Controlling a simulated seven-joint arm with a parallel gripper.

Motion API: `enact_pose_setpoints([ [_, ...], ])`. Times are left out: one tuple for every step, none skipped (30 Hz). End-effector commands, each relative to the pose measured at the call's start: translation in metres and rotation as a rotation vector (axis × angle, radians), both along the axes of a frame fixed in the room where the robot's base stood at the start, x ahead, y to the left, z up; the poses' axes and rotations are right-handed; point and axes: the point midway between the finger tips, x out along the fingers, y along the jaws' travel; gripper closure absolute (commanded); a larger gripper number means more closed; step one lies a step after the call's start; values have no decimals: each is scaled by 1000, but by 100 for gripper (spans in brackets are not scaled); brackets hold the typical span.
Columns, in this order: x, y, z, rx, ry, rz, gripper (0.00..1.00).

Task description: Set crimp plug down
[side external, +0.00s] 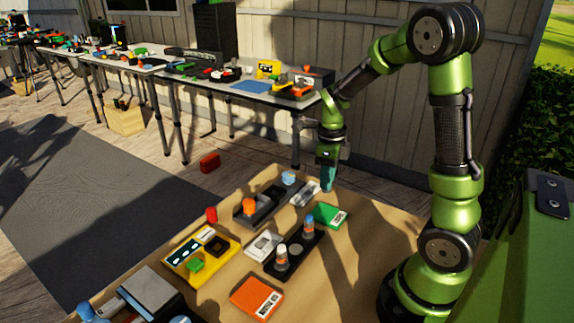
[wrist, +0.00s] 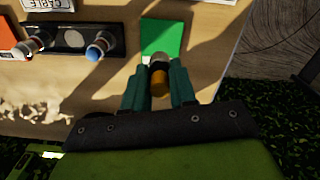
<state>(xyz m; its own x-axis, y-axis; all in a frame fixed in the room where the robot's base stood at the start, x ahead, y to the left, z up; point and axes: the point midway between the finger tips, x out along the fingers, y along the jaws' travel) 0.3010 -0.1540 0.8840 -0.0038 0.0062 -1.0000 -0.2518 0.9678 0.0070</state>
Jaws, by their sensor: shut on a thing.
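My gripper (side external: 327,186) hangs above the table, near the green card (side external: 331,214). In the wrist view its teal fingers (wrist: 159,72) are shut on the crimp plug (wrist: 160,82), which has a grey end and an orange-gold body. The plug cannot be made out in the side view. The green card (wrist: 162,35) lies just beyond the fingertips in the wrist view. The black holder (side external: 296,252) has two upright plugs, one with a white top (side external: 282,257) and one with a blue top (side external: 309,228); a round pale spot between them holds no plug.
Bare tabletop (side external: 360,245) lies right of the holder. A cluttered bench stands behind.

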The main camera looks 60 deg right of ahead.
Motion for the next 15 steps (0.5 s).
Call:
enact_pose_setpoints([
  [0,-1,-10,-3,3,4,100],
  [0,-1,-14,-4,1,6,100],
  [0,-1,-20,-5,1,6,100],
  [0,-1,-24,-5,0,6,100],
  [1,-1,-27,-5,0,6,100],
  [1,-1,-30,-6,-2,7,100],
  [1,-1,-33,-5,-1,6,100],
  [1,-1,-36,-4,0,6,100],
  [1,-1,-42,-5,0,6,100],
  [0,-1,-46,-5,1,6,100],
  [0,-1,-51,-4,1,5,100],
  [1,-1,-57,-5,1,6,100],
  [1,-1,-62,-4,1,5,100],
  [1,-1,-65,-5,0,5,100],
  [1,-1,-69,-5,-1,5,100],
])
